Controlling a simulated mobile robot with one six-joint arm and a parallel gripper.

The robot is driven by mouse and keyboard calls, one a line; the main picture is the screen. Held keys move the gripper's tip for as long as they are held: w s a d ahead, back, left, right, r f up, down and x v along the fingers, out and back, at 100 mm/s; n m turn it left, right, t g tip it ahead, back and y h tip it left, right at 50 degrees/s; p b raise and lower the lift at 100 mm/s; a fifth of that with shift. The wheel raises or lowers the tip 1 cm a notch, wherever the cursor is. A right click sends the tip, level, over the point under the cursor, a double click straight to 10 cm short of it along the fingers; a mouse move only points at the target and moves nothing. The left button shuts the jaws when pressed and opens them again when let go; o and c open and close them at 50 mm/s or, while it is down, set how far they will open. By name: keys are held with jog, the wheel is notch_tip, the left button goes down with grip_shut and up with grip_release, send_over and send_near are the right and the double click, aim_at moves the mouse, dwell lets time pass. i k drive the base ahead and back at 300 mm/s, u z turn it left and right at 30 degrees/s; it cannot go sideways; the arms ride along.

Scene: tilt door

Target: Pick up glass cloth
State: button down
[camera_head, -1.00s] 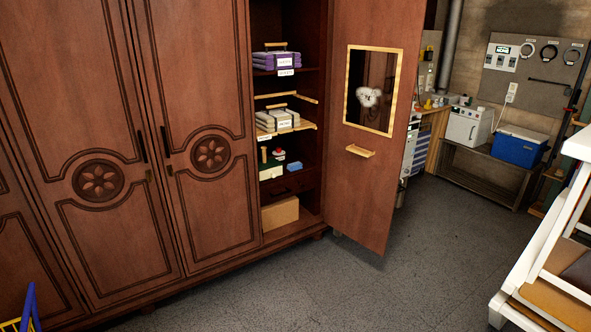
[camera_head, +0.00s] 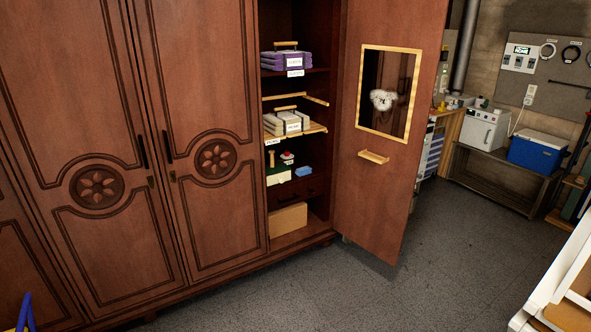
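An open wardrobe section holds folded cloths on its shelves. A purple folded stack (camera_head: 283,62) with a white label and a wooden bar above it lies on the upper shelf. A beige folded stack (camera_head: 281,124) with a similar bar and label lies on the middle shelf. The labels are too small to read, so I cannot tell which item is the glass cloth. My gripper is not in view.
The open wooden door (camera_head: 376,205) stands to the right of the shelves, with a framed mirror and a small ledge. Closed wardrobe doors (camera_head: 205,110) fill the left. Grey floor (camera_head: 400,295) is clear in front. White furniture (camera_head: 562,280) stands at the right edge.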

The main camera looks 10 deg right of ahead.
aim_at(304, 171)
jog(key=u, duration=0.2)
jog(key=i, duration=1.35)
jog(key=z, duration=0.35)
